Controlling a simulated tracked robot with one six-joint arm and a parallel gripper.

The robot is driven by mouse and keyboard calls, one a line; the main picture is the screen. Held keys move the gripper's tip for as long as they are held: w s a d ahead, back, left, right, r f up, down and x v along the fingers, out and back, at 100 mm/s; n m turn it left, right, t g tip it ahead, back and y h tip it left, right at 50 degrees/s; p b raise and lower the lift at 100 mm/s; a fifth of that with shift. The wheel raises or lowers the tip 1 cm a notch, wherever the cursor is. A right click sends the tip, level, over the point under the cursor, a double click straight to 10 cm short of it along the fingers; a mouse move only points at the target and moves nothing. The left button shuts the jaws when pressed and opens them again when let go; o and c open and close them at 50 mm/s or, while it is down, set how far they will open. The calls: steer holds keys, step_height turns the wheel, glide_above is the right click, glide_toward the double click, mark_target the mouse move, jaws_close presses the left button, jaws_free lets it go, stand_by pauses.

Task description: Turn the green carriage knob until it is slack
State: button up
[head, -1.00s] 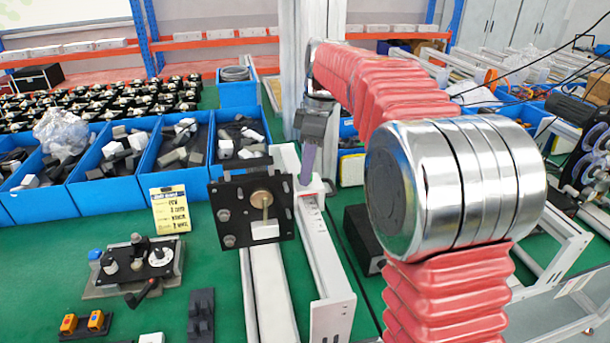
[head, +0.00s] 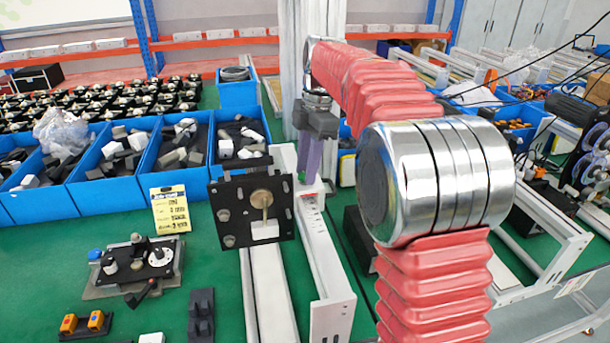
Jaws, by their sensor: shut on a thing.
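My gripper (head: 308,165) has purple fingers that point down at the far end of the white rail (head: 322,240). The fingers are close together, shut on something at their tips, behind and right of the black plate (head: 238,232). The black plate stands upright and carries a brass round part (head: 262,197) with a short rod.
Blue bins (head: 104,190) of small parts line the left. A yellow label card (head: 170,210) stands before them. A control box (head: 137,263) with knobs and a black lever sits at lower left. My red-sleeved arm covers much of the right side.

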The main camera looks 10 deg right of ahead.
steer(key=o, duration=1.1)
steer(key=shift+c, duration=0.2)
steer(key=m, duration=0.5)
steer(key=shift+s+t, duration=0.1)
steer(key=shift+t, duration=0.3)
steer(key=shift+m+t, duration=0.4)
steer(key=shift+m, duration=2.3)
steer(key=m+h, duration=0.1)
steer(key=m, duration=0.4)
steer(key=shift+s+a, duration=0.1)
steer(key=shift+m+t+h, duration=0.3)
steer(key=shift+m+h, duration=0.1)
steer(key=shift+m, duration=2.2)
